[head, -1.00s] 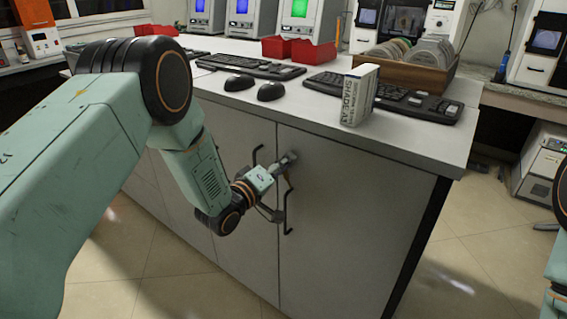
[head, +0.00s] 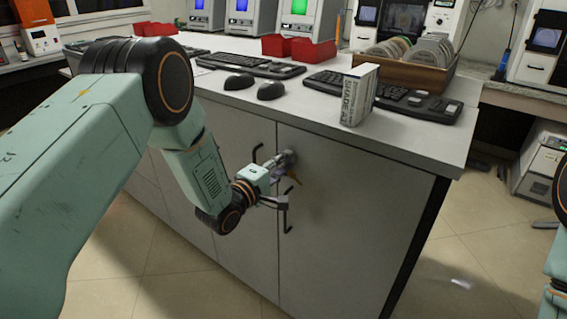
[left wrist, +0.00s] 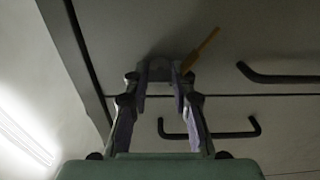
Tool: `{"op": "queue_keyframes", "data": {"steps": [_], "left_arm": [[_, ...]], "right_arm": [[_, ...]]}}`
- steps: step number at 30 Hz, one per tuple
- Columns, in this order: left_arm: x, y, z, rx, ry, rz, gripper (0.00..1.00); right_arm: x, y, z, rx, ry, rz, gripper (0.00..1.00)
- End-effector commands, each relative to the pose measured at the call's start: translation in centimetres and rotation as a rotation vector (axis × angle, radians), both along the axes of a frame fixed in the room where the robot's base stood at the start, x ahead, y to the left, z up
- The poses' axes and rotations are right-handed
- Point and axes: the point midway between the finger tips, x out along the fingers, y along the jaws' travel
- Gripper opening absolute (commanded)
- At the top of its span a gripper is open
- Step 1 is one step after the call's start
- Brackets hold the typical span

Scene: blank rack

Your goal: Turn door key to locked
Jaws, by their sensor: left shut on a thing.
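My left gripper (head: 281,172) is at the front of the grey cabinet door (head: 345,205), near its upper left corner. Its fingers are shut on the door key, which is mostly hidden between the fingertips. In the left wrist view the fingertips (left wrist: 165,75) are close to the door face. An orange strip (left wrist: 206,46), seemingly part of the key or its tag, slants up and right from the right fingertip. The lock's marking cannot be read. My right gripper is out of view.
The floor in front is clear.

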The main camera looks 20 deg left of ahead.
Motion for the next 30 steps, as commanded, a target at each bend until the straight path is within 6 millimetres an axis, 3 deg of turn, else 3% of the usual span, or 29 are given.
{"op": "queue_keyframes", "data": {"steps": [11,12,19,30], "left_arm": [[-0.02,-0.02,-0.03,-0.004,0.003,-0.001,0.00],[-0.02,-0.02,-0.03,-0.004,0.003,-0.001,0.26],[-0.03,-0.04,-0.05,-0.003,0.002,-0.001,0.45],[-0.16,-0.17,-0.30,-0.002,0.008,-0.005,0.47]], "right_arm": [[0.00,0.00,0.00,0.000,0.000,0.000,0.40],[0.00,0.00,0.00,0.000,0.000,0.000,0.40],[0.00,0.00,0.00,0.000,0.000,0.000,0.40],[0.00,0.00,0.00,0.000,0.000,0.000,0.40]]}}
